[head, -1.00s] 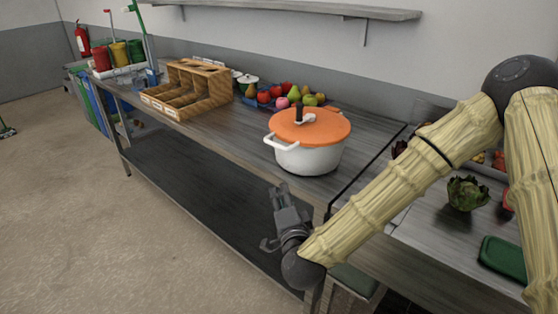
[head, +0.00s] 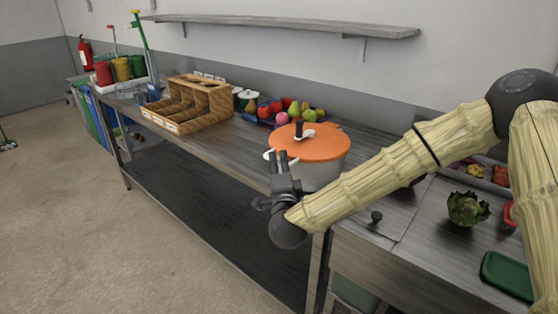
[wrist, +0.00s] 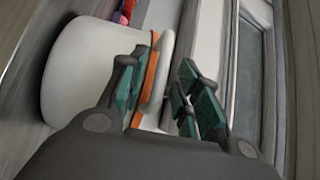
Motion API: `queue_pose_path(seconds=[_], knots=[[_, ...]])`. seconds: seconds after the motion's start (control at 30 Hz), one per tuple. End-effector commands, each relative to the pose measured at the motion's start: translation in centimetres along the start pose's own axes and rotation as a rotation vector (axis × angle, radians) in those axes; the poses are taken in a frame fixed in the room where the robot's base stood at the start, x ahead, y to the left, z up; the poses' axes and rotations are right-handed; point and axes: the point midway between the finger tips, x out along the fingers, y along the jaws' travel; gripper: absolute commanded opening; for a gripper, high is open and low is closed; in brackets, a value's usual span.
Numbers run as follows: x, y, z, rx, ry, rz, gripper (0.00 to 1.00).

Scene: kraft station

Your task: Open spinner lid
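The spinner (head: 325,175) is a white pot on the metal table, its orange lid (head: 318,150) seated on top. A black knob (head: 299,130) stands on a white crank on the lid. In the head view my gripper (head: 283,162) is at the spinner's near left side, fingers pointing up, partly covering the white side handle. In the wrist view the white body (wrist: 85,70) and the lid's orange edge (wrist: 151,70) lie beyond my open gripper (wrist: 163,95). A white bar shows between the fingers; I cannot tell whether it is crank or handle, or whether anything touches.
A wooden divided box (head: 192,108) and a tray of fruit stand behind left on the table. A small dark knob (head: 376,217) is on the right counter, with an artichoke (head: 467,209) and a green tray (head: 508,273) farther right.

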Motion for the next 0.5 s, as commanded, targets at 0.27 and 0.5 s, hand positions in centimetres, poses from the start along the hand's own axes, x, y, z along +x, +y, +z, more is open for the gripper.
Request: queue_pose_path(seconds=[0.27, 0.5], knots=[[1.19, 0.05, -0.01, 0.0, 0.0, 0.001, 0.33], [1.17, 0.07, 0.0, -0.001, 0.0, 0.001, 0.27]])
